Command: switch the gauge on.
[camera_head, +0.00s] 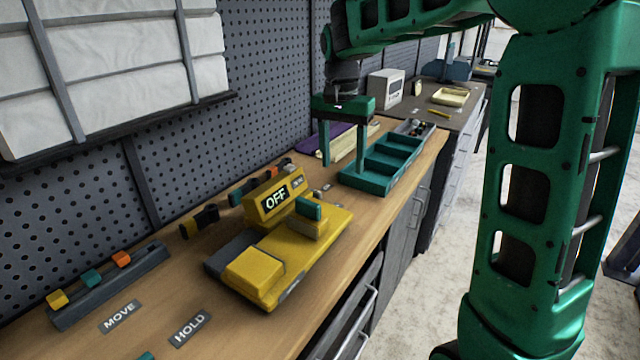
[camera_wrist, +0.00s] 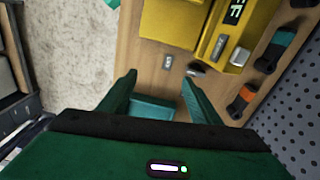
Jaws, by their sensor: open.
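The gauge (camera_head: 318,247) is a yellow device on the wooden bench, with a raised display (camera_head: 275,199) reading OFF. A small pale tab (camera_head: 298,183) sits right of the word. A teal piece (camera_head: 309,208) on a yellow block stands on its base. In the wrist view the gauge's yellow body (camera_wrist: 172,22) shows at the top, with part of the display (camera_wrist: 235,12) and a grey button-like piece (camera_wrist: 239,57). My gripper (camera_head: 344,155) is open and empty, fingers pointing down, beyond the gauge. In the wrist view my gripper's fingertips (camera_wrist: 158,78) are apart from the gauge.
A teal compartment tray (camera_head: 352,181) lies near my fingers. Dark tools with orange parts (camera_head: 262,180) lie along the pegboard (camera_head: 265,70). A rail with coloured blocks (camera_head: 110,287) and MOVE and HOLD labels (camera_head: 190,328) are at the near left. Bare wood lies in front of the gauge.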

